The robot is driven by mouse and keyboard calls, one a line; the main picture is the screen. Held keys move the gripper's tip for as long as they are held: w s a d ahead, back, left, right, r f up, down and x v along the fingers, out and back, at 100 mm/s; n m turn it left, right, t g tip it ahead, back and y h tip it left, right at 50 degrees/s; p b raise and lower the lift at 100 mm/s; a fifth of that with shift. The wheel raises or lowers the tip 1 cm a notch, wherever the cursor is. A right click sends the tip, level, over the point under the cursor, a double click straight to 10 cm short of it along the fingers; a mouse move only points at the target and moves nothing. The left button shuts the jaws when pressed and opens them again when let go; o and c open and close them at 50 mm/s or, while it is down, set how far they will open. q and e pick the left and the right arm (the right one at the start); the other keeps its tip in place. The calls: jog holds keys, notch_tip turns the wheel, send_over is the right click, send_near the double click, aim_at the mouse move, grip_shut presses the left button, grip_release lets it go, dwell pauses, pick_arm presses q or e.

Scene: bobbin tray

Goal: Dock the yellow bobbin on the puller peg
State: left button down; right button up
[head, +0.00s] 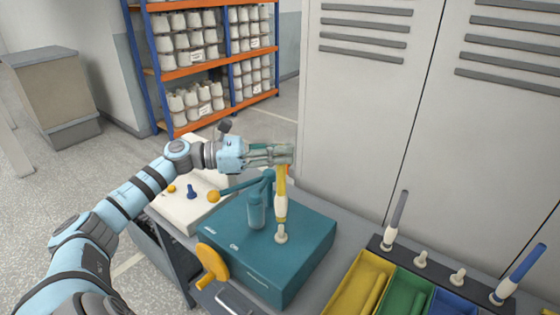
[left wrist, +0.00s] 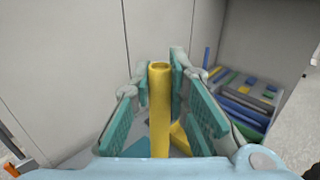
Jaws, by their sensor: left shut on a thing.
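The yellow bobbin (head: 281,186) has a yellow tube and a pale lower part. It hangs about upright over the teal machine box (head: 262,268). My left gripper (head: 284,154) is shut on its upper end. In the left wrist view the yellow bobbin (left wrist: 160,112) stands between the teal finger pads of my gripper (left wrist: 161,95). The puller peg (head: 281,236) is a short pale peg on the box top, directly below the bobbin in the head view. The bobbin's lower end is close to the peg's tip; I cannot tell whether they touch. My right gripper is out of view.
A teal cylinder (head: 256,211) and a lever with a yellow knob (head: 213,196) stand just left of the bobbin. A yellow handwheel (head: 211,262) is on the box's side. At right are yellow (head: 345,304), green and blue trays, and a peg rail (head: 439,269) with grey and blue bobbins.

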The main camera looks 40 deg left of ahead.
aim_at(281, 186)
pick_arm(q)
notch_tip(281, 186, down, 2)
jog(key=shift+w+f, duration=0.1)
jog(key=shift+f, duration=0.05)
jog(key=shift+f+b, duration=0.6)
jog(key=shift+b, duration=0.25)
jog(key=c, duration=1.6)
grip_release()
jog(key=shift+r, duration=0.1)
jog(key=shift+o, duration=0.2)
